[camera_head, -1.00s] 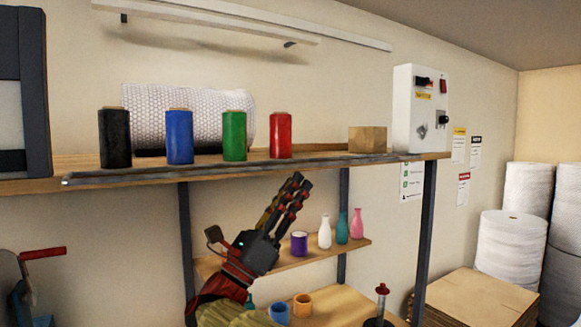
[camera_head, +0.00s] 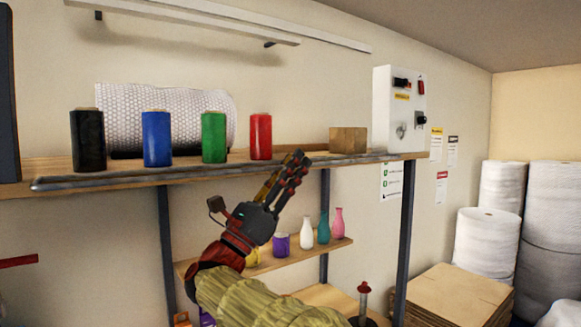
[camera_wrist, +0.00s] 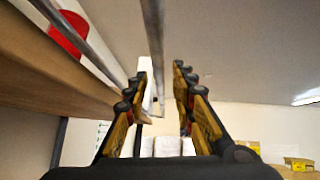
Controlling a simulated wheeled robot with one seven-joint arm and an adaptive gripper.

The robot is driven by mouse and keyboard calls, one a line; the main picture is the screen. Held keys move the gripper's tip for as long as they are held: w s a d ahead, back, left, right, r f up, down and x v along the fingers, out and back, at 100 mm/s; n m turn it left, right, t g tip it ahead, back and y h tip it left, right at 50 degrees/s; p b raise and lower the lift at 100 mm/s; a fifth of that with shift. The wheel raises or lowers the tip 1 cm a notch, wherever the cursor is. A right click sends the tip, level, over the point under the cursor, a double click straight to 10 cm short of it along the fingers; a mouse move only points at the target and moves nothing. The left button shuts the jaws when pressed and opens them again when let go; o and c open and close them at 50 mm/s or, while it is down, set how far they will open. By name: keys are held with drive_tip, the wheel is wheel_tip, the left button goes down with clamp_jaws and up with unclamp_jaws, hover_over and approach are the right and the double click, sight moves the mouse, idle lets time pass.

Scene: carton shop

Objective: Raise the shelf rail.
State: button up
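The shelf rail (camera_head: 110,179) is a thin grey metal bar along the front edge of the top wooden shelf. My gripper (camera_head: 296,163) is in front of that edge, its fingers pointing up and overlapping the rail in the head view. In the wrist view my gripper (camera_wrist: 160,90) has its two fingers apart, with a grey bar (camera_wrist: 152,35) running between them. Clear gaps show on both sides of the bar. A second grey bar (camera_wrist: 85,42) runs beside the shelf, left of the fingers. I cannot tell how the two bars join.
Black (camera_head: 88,140), blue (camera_head: 157,138), green (camera_head: 214,136) and red (camera_head: 261,136) spools stand close behind the rail. A wooden block (camera_head: 348,140) and a white control box (camera_head: 399,108) are farther right. A lower shelf (camera_head: 300,254) holds small vases and cups.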

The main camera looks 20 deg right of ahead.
drive_tip(key=shift+c, duration=0.4)
clamp_jaws()
